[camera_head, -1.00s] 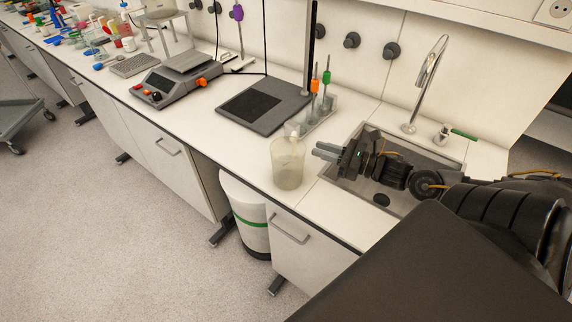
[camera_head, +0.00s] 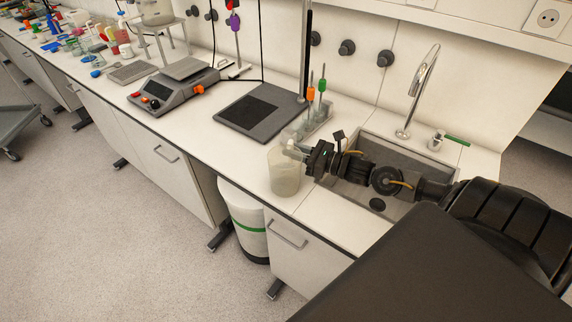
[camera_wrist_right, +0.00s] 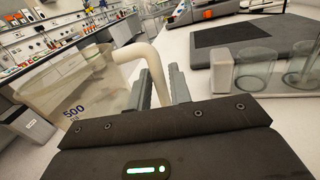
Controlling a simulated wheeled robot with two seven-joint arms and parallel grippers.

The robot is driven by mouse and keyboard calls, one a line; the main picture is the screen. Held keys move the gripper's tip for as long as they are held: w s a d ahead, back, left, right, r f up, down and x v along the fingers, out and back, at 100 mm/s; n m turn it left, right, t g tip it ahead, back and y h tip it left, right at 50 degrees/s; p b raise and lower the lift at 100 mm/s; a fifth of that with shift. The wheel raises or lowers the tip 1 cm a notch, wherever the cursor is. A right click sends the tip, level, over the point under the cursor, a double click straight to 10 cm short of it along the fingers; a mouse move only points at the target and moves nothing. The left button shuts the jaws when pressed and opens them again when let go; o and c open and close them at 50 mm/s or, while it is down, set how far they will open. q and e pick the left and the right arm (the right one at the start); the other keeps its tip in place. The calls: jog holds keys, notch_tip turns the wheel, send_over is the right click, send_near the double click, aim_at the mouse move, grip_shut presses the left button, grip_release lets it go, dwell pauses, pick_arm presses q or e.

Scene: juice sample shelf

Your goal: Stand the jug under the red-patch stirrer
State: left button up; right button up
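The jug (camera_head: 285,176), translucent and pale, stands upright on the white bench near the front edge, left of the sink. In the right wrist view the jug (camera_wrist_right: 68,92) shows a "500" mark and a cream handle (camera_wrist_right: 143,53). My right gripper (camera_head: 305,150) is at the handle side of the jug. In the wrist view the right gripper's fingers (camera_wrist_right: 160,85) stand either side of the handle's down-going part; whether they press on it is not clear. I cannot identify a red-patch stirrer; a small red spot (camera_head: 229,5) shows above a purple part on a thin rod. My left gripper is out of view.
A dark flat stand plate (camera_head: 240,125) with a tall rod lies behind the jug. A clear rack (camera_head: 318,124) with orange and green-topped tools is close behind my gripper. The sink (camera_head: 400,155) is to the right. A balance (camera_head: 172,92) stands farther left.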

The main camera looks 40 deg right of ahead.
jog(key=shift+w+a, duration=0.3)
jog(key=shift+w, duration=0.15)
jog(key=shift+c, duration=0.4)
grip_shut()
jog(key=shift+r, duration=0.2)
